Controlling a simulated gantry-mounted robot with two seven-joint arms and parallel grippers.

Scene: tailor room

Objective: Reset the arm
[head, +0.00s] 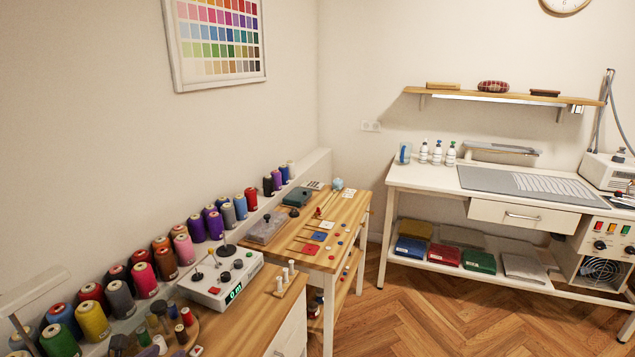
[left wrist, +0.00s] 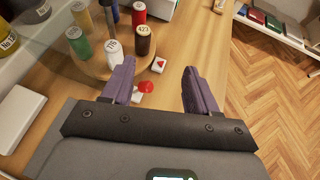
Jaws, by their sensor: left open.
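My left gripper (left wrist: 160,80) shows in the left wrist view with its two purple-grey fingers spread apart and nothing held between them. It is above the wooden table (left wrist: 175,95), beside a round wooden turntable (left wrist: 95,68) of thread spools. A small red round piece on a white base (left wrist: 146,87) shows between the fingers, lower down on the table. A white tile with a red triangle (left wrist: 159,64) lies just beyond it. In the head view I cannot make out the left gripper clearly at the lower left edge. My right gripper is in neither view.
Thread spools (head: 93,319) line the wall ledge. A white device with a green display (head: 222,280) stands on the near table. A second wooden table (head: 335,238) holds small cards. A white workbench (head: 430,182) stands at the right. The herringbone floor (head: 440,310) is open.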

